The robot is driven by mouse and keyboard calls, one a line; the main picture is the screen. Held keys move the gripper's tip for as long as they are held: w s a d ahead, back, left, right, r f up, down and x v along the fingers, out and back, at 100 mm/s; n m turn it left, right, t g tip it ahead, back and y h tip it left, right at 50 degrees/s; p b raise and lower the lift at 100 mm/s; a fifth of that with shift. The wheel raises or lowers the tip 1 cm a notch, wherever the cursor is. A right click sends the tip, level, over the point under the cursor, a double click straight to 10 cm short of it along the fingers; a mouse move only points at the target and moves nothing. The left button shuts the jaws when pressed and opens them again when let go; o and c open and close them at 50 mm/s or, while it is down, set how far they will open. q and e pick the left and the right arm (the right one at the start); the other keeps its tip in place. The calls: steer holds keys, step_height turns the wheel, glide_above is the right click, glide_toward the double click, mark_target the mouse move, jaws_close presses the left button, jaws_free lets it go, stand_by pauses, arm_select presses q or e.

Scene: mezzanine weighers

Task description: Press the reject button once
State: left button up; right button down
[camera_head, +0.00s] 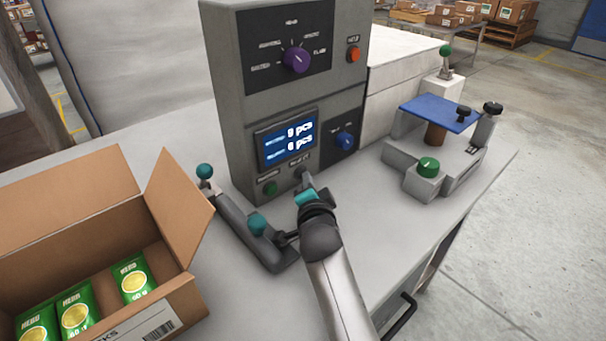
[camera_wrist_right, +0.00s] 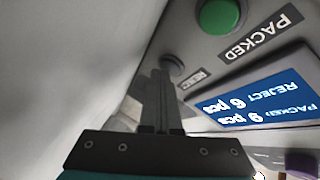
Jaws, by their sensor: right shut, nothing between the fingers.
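The grey control box (camera_head: 230,90) stands on the bench. The dark, round reject button (camera_wrist_right: 172,63) shows in the right wrist view beside the small REJECT label (camera_wrist_right: 195,80). In the head view my right gripper (camera_head: 304,181) largely covers that spot below the screen. My right gripper (camera_wrist_right: 164,76) is shut and empty, its fingertips pointing at the reject button and overlapping its lower edge in the wrist view. I cannot tell whether they touch. The screen (camera_head: 286,140) reads packed 9 pcs and reject 6 pcs. My left gripper is not in view.
The green packed button (camera_head: 270,188) is left of the reject button. A blue knob (camera_head: 344,140), a purple dial (camera_head: 296,60) and an orange button (camera_head: 353,54) are on the box. A carton (camera_head: 185,200) with green packs and a teal-knobbed grey bar (camera_head: 235,218) stand left. A blue-topped fixture (camera_head: 440,112) stands right.

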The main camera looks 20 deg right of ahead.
stand_by(0.3)
steer(key=shift+s+d+p, duration=0.25)
steer(key=shift+s+p, duration=0.25)
steer(key=shift+s, duration=0.3)
steer(key=shift+s+d+p, duration=0.25)
steer(key=shift+s+p, duration=0.2)
steer(key=shift+s, duration=0.25)
steer(key=shift+s+d+p, duration=0.3)
steer(key=shift+s+p, duration=0.1)
steer(key=shift+s, duration=0.35)
steer(key=shift+s+d+p, duration=0.25)
steer(key=shift+s+p, duration=0.2)
steer(key=shift+s, duration=0.45)
